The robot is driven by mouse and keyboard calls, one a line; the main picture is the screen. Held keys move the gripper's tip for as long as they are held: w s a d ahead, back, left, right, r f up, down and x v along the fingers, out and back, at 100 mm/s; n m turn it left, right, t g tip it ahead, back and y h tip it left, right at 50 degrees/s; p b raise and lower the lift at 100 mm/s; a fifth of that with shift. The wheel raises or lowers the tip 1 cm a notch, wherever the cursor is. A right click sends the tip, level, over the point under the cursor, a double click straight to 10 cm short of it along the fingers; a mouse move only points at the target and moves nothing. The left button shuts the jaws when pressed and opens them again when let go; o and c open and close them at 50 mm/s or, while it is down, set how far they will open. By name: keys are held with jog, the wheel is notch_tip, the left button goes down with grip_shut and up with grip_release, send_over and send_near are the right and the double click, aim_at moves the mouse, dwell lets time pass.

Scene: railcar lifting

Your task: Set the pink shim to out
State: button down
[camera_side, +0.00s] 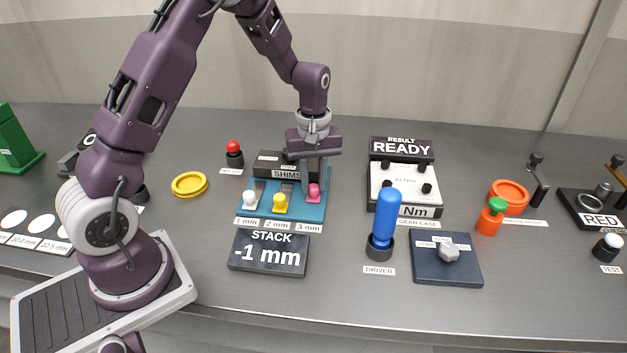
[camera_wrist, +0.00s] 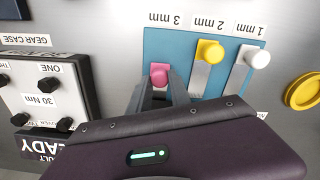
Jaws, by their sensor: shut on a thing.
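The pink shim's knob (camera_side: 314,192) is at the right end of the row on the blue shim plate (camera_side: 318,216), by the 3 mm label. My gripper (camera_side: 315,183) points down from above and is shut on the pink knob. In the wrist view the pink knob (camera_wrist: 159,74) shows between the tips of my gripper (camera_wrist: 162,88), farther from its label than the yellow and white knobs are from theirs. The rest of the pink shim is hidden by my fingers.
The yellow knob (camera_side: 280,201) and white knob (camera_side: 249,197) stand to the left. A black SHIMS block (camera_side: 268,163) is behind. The STACK display (camera_side: 268,253) in front reads -1 mm. The gear case (camera_side: 400,185) is to the right, its display (camera_side: 401,148) reading READY.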

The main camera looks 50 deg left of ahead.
aim_at(311, 212)
jog(key=shift+s+d, duration=1.65)
jog(key=shift+d, duration=0.05)
jog(key=c, duration=1.2)
grip_release()
notch_tip(311, 212, up, 7)
jog(key=shift+r, duration=0.1)
